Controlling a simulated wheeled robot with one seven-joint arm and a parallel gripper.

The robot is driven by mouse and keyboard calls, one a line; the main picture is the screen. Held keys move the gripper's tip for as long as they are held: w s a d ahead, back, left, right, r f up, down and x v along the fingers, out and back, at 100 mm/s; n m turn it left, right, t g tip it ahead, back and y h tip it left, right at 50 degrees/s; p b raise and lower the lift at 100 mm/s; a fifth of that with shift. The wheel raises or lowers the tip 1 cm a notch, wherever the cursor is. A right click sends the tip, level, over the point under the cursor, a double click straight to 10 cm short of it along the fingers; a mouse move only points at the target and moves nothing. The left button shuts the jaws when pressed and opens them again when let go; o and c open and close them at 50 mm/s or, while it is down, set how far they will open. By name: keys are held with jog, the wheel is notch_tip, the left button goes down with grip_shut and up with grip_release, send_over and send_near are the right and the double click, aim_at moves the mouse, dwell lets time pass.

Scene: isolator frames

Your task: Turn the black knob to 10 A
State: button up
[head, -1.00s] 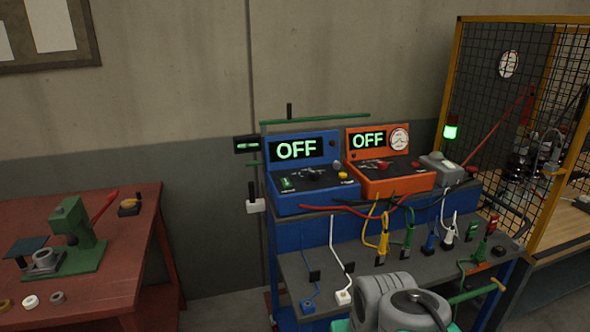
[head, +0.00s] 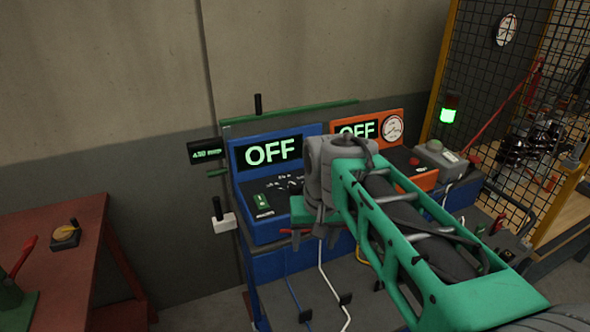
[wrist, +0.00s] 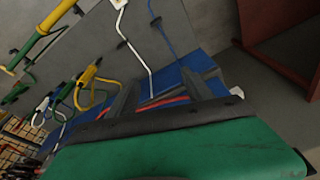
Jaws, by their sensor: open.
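The blue box (head: 262,222) has a lit display reading OFF and a dark sloped panel. The black knob (head: 294,187) sits on that panel among white markings, close to the left side of my wrist and partly hard to make out. My gripper (head: 314,236) is in front of the blue box's right part, pointing down, with its fingers apart and nothing between them. In the wrist view my gripper (wrist: 165,93) shows two dark fingers spread, with red and black leads and blue surface beyond. The knob is not visible there.
An orange box (head: 424,180) with an OFF display and round gauge stands to the right, partly behind my arm. Cables hang over the grey lower shelf (head: 365,300). A red table (head: 85,235) is at left. A mesh fence (head: 480,100) stands at right.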

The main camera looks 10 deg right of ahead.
jog(key=w+r+m+g+p, duration=0.1)
jog(key=w+r+p, duration=0.2)
jog(key=w+r, duration=0.6)
jog(key=m+g+p, duration=0.1)
jog(key=m+p, duration=0.1)
jog(key=p, duration=0.2)
send_over(296, 184)
jog(key=shift+s+f, duration=0.15)
jog(key=shift+f, duration=0.45)
notch_tip(296, 184, down, 8)
jog(key=b, duration=0.8)
jog(key=shift+r, duration=0.1)
jog(key=shift+r, duration=0.1)
grip_shut()
